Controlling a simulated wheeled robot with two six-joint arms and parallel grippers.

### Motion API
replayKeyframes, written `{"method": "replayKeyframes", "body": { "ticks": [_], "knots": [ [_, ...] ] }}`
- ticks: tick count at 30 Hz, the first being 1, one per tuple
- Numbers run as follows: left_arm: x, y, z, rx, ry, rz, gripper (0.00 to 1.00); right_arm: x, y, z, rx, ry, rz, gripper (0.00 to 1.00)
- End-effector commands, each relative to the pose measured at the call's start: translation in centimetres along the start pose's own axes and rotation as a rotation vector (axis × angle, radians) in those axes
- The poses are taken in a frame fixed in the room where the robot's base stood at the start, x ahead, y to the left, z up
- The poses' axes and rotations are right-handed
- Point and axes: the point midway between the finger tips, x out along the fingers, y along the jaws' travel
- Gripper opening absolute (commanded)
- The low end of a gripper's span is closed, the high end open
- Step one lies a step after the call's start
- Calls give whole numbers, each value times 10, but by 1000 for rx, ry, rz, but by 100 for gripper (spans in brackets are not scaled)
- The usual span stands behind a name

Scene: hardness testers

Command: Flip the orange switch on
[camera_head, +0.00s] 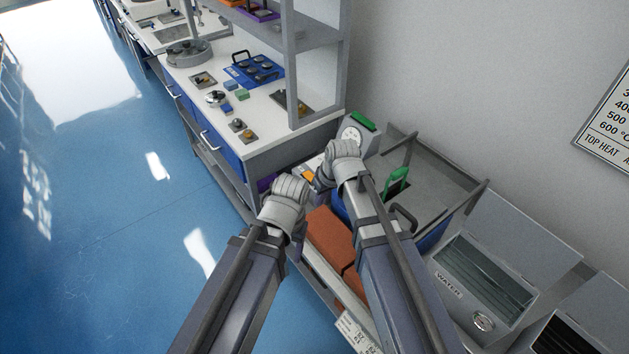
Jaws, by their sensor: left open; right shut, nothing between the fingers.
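A small orange part (308,175), which looks like the orange switch, shows in the gap between my two grippers. It is small and partly covered, so I cannot tell its position. My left gripper (292,187) is open, just below and left of the orange part. My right gripper (343,150) is shut and empty, above and right of it, in front of a grey device with a dial (353,134) and a green top piece (364,121). I cannot tell whether either gripper touches anything. My forearms hide much of the equipment below.
A white workbench (282,136) with a shelf (315,38) stands at upper left, bearing a blue tray (254,69) and small blocks. A green handle (396,182), an orange-brown block (331,240) and a water unit (482,285) lie right and below. Blue floor (100,200) is clear at left.

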Motion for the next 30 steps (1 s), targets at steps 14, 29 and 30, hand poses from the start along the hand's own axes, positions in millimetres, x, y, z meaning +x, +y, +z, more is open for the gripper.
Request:
{"method": "replayKeyframes", "body": {
  "ticks": [14,29,30],
  "knots": [
    [38,4,-2,0,0,0,62,31,101,-123,-114,372,11,0],
    [43,4,-2,0,0,0,62,36,101,-124,-116,373,11,0],
    [45,4,-3,0,0,0,62,39,101,-125,-116,373,11,0]
  ]
}}
